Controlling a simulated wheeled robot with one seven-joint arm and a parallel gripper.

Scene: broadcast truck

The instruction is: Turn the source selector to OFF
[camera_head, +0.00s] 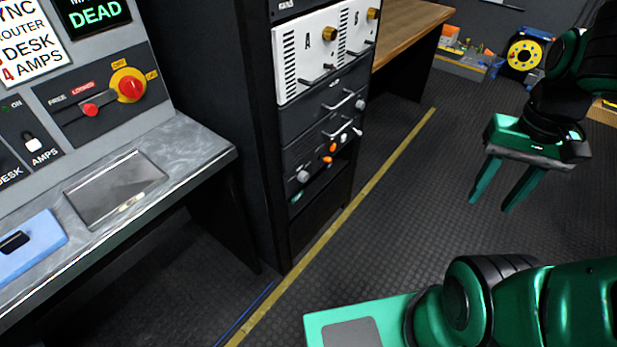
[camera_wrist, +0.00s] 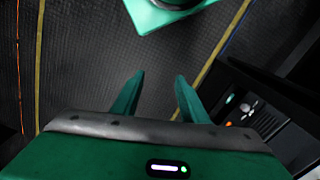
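No label reading "source selector" can be made out. On the grey console at the left of the head view, a red knob on a yellow disc (camera_head: 130,87) has small yellow labels above and to its right, too small to read surely. Left of it is a red lever (camera_head: 92,108) under the words FREE and LOCKED. My green gripper (camera_head: 490,203) is at the right, well away from the console, pointing down over the floor. The wrist view shows its two fingers (camera_wrist: 159,76) apart with nothing between them.
A black equipment rack (camera_head: 318,120) with handles and knobs stands between the console and my gripper. A sign reading DEAD (camera_head: 95,13) is above the knob. A blue clipboard-like item (camera_head: 38,248) lies on the console ledge. A wooden bench (camera_head: 410,22) stands behind. Open floor lies under my gripper.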

